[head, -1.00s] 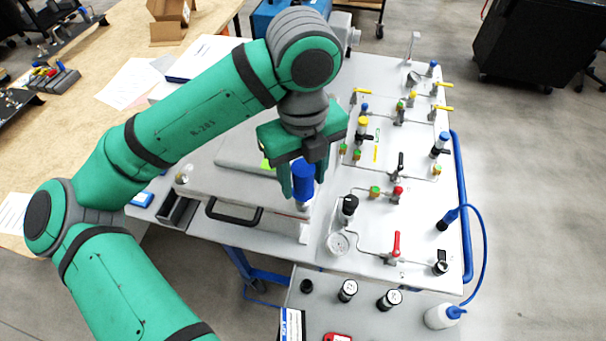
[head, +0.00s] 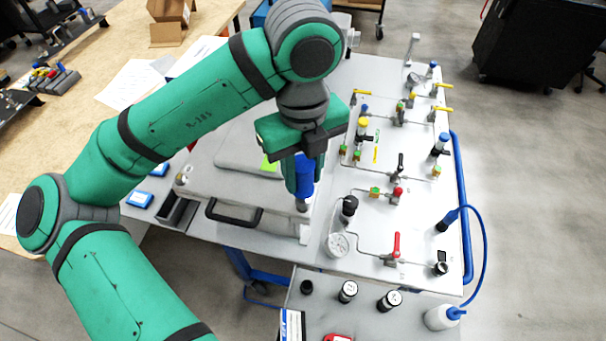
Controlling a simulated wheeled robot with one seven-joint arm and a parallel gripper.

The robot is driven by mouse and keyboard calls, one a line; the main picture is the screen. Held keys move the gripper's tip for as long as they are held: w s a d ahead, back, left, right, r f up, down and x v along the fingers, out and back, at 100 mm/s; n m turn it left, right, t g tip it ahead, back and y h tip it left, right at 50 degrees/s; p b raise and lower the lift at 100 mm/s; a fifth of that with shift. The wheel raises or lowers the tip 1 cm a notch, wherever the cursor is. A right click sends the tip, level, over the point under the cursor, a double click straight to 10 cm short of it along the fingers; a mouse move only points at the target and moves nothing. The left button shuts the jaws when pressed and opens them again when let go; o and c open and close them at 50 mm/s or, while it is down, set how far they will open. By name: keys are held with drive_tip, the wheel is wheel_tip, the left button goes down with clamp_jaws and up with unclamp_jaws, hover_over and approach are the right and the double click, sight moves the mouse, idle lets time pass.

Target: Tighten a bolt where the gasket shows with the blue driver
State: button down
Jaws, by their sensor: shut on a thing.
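My gripper (head: 302,188) is shut on the blue driver (head: 306,171) and holds it upright, tip down, over the front right corner of the grey analyser housing (head: 189,184). The driver's grey lower end (head: 302,206) points at this corner. Whether it touches a bolt cannot be told. No gasket or bolt head can be made out; the gripper and driver cover part of the corner.
A black handle (head: 233,216) sits on the housing's front. A lower grey cart (head: 320,314) with black-and-white knobs stands in front. A yellow-green patch (head: 269,163) lies behind the gripper.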

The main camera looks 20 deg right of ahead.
sight(303, 163)
drive_tip(key=shift+r, duration=2.3)
